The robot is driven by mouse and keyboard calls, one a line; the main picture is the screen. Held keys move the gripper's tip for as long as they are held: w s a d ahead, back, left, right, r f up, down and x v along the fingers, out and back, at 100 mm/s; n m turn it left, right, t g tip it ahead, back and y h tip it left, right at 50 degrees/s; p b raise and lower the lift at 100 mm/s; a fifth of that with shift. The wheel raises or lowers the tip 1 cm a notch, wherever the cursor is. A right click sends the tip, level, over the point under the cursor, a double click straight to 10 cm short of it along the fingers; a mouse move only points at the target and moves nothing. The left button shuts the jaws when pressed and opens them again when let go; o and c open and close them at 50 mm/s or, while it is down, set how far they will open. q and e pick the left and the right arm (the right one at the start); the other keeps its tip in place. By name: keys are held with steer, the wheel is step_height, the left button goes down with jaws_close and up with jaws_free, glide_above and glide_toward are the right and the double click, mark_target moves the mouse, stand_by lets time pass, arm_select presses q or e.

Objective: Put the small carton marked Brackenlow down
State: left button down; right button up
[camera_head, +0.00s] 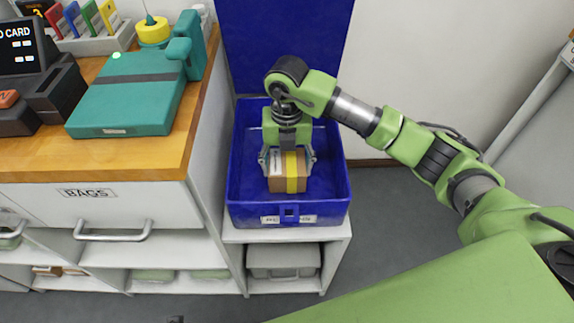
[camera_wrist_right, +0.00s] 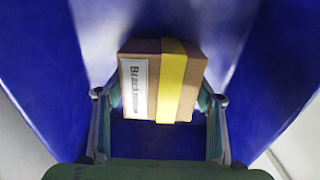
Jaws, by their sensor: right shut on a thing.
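The small carton (camera_head: 275,184) is brown with a yellow band and a white label. In the right wrist view the carton (camera_wrist_right: 190,92) shows a label that reads Brackenlow, sideways. My right gripper (camera_head: 288,165) is shut on the carton, one finger on each side. Both are inside the open blue box (camera_head: 236,190). I cannot tell whether the carton's underside touches the box floor. Of my left gripper I see nothing that I can make out.
The blue box stands on a white shelf unit (camera_head: 335,233), with its raised blue lid (camera_head: 285,45) behind. Grey floor is clear to the right.

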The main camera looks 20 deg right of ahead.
mark_target(287, 161)
arm_select(q)
steer(key=shift+s+f, duration=0.1)
steer(key=shift+s, duration=0.05)
arm_select(e)
steer(key=o, duration=1.1)
steer(key=shift+f, duration=0.1)
steer(key=shift+o, duration=0.9)
arm_select(q)
steer(key=shift+r, duration=0.35)
steer(key=f, duration=0.1)
steer(key=s+f+p, duration=0.1)
steer(key=f, duration=0.1)
steer(key=s+f, duration=0.1)
steer(key=f, duration=0.1)
steer(key=shift+a+f, duration=0.15)
steer(key=shift+a, duration=0.05)
arm_select(e)
step_height(287, 161, up, 12)
steer(key=shift+r, duration=0.2)
